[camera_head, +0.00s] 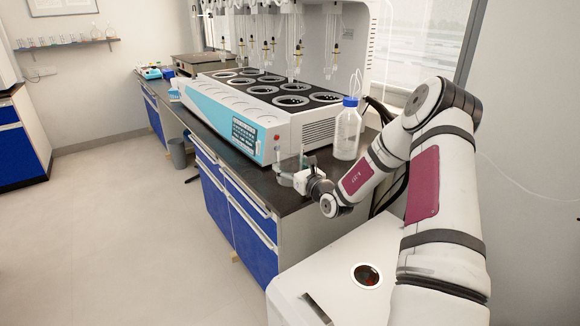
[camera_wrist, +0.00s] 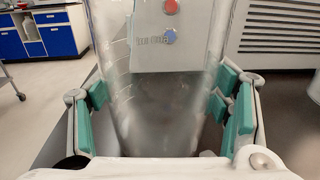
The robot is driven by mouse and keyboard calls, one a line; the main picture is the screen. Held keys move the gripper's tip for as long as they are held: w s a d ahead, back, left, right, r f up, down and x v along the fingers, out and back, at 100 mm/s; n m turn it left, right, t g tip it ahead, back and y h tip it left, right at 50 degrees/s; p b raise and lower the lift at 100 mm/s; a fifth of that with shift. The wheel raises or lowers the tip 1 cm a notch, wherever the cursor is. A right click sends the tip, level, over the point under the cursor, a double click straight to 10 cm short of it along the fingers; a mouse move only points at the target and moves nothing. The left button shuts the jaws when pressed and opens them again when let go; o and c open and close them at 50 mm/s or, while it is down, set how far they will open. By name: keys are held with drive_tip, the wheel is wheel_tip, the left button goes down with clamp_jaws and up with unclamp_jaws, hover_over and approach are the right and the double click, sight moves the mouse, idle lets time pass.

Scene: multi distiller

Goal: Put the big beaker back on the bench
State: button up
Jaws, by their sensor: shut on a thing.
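The big beaker (camera_wrist: 160,100) is clear glass with faint white marks and fills the middle of the wrist view. My gripper (camera_wrist: 165,110) is shut on it, with green finger pads on its left and right sides. In the head view my gripper (camera_head: 293,172) is at the near end of the dark bench top (camera_head: 262,182), in front of the distiller. The beaker (camera_head: 288,163) shows there only faintly, and it looks upright. I cannot tell whether its base touches the bench top, as its bottom is hidden.
The white and light-blue multi distiller (camera_head: 215,105) stands on the bench just behind the beaker. A clear bottle with a blue cap (camera_head: 347,135) and tubes stands to the right of my gripper. Blue drawers (camera_head: 225,200) lie under the bench. A bin (camera_head: 177,153) stands on the floor.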

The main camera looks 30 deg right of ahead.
drive_tip(key=o, duration=1.7)
drive_tip(key=shift+f, duration=0.1)
